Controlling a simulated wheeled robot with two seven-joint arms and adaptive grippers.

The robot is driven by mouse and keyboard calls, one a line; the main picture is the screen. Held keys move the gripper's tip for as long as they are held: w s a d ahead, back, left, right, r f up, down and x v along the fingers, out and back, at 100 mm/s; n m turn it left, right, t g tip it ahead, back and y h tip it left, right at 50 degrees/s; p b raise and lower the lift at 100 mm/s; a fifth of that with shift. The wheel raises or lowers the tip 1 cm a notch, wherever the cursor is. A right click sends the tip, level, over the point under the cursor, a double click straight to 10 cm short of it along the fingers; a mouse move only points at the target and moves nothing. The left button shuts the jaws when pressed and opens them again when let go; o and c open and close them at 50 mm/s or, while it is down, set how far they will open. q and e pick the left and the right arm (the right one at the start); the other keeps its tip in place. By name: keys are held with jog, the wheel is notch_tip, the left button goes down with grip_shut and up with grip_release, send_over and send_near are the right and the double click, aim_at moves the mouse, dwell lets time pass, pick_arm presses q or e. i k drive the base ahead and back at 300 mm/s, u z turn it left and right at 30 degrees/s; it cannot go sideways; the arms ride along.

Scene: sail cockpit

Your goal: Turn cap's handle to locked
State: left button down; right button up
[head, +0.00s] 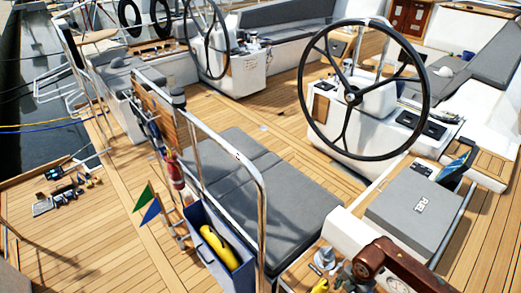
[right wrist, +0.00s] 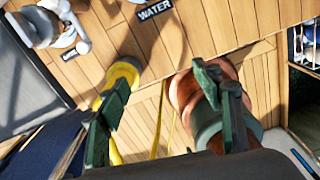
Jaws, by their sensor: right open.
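A silver fitting with a round flange (head: 325,259) stands on the wooden surface at the bottom of the head view. A silver-white fitting (right wrist: 50,22) shows at the top left of the right wrist view, beside a black WATER label (right wrist: 154,10). I cannot make out which part is the cap's handle, or its setting. My right gripper (right wrist: 163,82) has its dark green fingers spread, with wooden planking between them. A yellow-ended object (right wrist: 122,74) is by the left finger, and a copper-coloured cylinder (right wrist: 188,88) is behind the right finger. My left gripper is out of view.
A blue bin (head: 208,250) with a yellow item and a metal rail (head: 262,205) are to the left. A large steering wheel (head: 425,90) stands behind, beyond grey cushions (head: 260,180).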

aim_at(327, 253)
jog(key=k, duration=1.2)
